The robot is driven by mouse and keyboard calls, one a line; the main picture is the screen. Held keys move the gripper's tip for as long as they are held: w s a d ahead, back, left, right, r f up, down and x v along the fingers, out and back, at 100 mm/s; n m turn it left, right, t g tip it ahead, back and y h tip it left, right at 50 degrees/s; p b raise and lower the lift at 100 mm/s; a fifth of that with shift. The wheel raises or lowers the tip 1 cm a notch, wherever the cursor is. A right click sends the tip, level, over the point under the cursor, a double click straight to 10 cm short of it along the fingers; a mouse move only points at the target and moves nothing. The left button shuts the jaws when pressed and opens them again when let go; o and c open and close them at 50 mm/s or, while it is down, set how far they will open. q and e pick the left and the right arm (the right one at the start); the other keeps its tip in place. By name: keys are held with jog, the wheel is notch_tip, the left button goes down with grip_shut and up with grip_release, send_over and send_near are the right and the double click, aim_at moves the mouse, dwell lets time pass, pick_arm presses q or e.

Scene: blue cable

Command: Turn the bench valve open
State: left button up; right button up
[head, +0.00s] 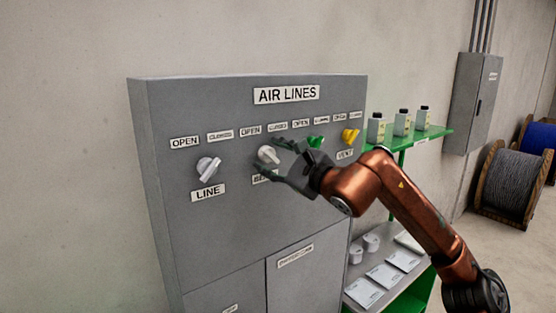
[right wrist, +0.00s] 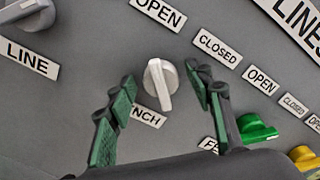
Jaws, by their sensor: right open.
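The bench valve is a white round knob with a raised bar handle (right wrist: 160,84) on the grey panel; its label ends in "NCH" and is partly hidden by a finger. In the head view the knob (head: 267,154) is second from the left, below OPEN and CLOSED labels. In the right wrist view its bar points down, toward the label. My right gripper (right wrist: 161,80) is open, with one green-padded finger on each side of the knob; gaps show between knob and fingers. The head view shows the right gripper (head: 276,159) at the panel. My left gripper is out of view.
The LINE knob (head: 208,168) is to the left. A green knob (head: 316,142) and a yellow VENT knob (head: 350,136) are to the right, the green one close to the gripper. A green shelf (head: 434,134) with bottles stands right of the cabinet.

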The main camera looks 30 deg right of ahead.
jog(key=s, duration=0.5)
jog(key=shift+d, duration=0.35)
send_near(273, 156)
jog(key=shift+s+a, duration=0.1)
jog(key=shift+s, duration=0.75)
